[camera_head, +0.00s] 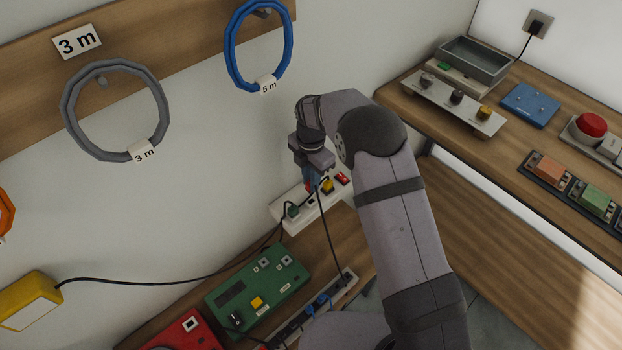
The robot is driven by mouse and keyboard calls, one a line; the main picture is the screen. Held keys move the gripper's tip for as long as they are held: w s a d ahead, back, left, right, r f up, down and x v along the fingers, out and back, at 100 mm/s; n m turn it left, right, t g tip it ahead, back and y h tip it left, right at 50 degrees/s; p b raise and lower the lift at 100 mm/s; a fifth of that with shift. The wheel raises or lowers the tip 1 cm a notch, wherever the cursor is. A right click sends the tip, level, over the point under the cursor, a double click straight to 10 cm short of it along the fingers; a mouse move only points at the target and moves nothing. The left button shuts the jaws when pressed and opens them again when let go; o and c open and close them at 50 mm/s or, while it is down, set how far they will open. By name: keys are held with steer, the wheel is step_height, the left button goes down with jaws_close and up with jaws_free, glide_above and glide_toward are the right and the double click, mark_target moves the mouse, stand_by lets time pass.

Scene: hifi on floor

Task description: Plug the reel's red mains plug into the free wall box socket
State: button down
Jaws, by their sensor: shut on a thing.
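The white wall box (283,222) sits low by the wall, with a green plug (292,211), a yellow plug or knob (327,187) and a small red part (343,178) on it. My gripper (310,180) is shut just above the wall box, beside the yellow part. A small piece of red shows at its fingertips, with blue beside it; I take the red to be the mains plug. My arm and fingers hide most of it. I cannot tell whether it touches a socket. The reel cannot be made out for certain.
A black cable runs from a yellow lamp-like box (28,300) to the wall box. Another hangs down towards a power strip (335,295). A green panel (258,282) and a red box (183,332) lie in front. A wooden bench (480,150) stands right.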

steer(key=shift+f+b, duration=1.4)
steer(key=shift+f, duration=0.65)
steer(key=shift+f, duration=1)
stand_by(3.1)
steer(key=c, duration=1.6)
jaws_free()
steer(key=shift+r, duration=0.1)
steer(key=shift+r+b, duration=0.65)
steer(key=shift+r, duration=2.95)
steer(key=shift+r, duration=0.1)
